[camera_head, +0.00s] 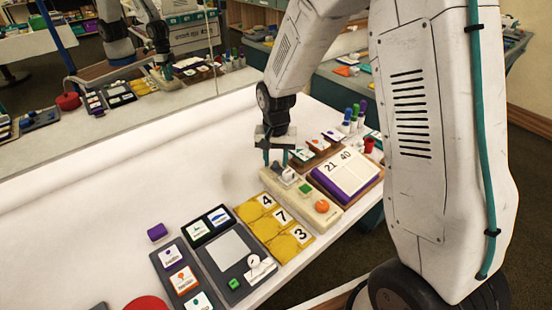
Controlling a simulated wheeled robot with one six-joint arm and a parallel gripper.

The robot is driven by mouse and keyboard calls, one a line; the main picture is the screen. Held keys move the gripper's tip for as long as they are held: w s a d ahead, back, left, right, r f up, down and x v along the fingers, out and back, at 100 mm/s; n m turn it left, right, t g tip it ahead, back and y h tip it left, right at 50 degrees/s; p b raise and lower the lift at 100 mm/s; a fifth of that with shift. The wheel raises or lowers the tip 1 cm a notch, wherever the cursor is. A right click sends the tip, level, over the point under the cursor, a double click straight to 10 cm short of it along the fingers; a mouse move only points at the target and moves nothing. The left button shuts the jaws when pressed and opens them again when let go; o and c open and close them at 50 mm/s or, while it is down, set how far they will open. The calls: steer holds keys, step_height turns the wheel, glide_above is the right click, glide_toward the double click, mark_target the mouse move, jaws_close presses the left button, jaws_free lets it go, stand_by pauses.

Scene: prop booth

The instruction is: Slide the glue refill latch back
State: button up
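A long cream panel (335,214) lies on the white table, with a small green button (306,188) and a round orange knob (322,206) on top. At its far left end is a small grey-white raised part (286,173), which may be the glue refill latch; its label is too small to read. I cannot tell whether a finger touches the raised part.
Yellow number tiles (276,228) lie just left of the panel. A purple-edged number board (345,174) sits close on its right. Coloured markers (354,117) stand behind. A dark console (232,262) is at front left. The table's left middle is clear; a mirror runs along the back.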

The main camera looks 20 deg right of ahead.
jaws_close()
steer(key=shift+w+a, duration=0.2)
steer(key=shift+w, duration=0.3)
steer(key=shift+w+a, duration=0.15)
steer(key=shift+w, duration=0.3)
jaws_free()
steer(key=shift+w, duration=0.1)
step_height(320, 180, up, 8)
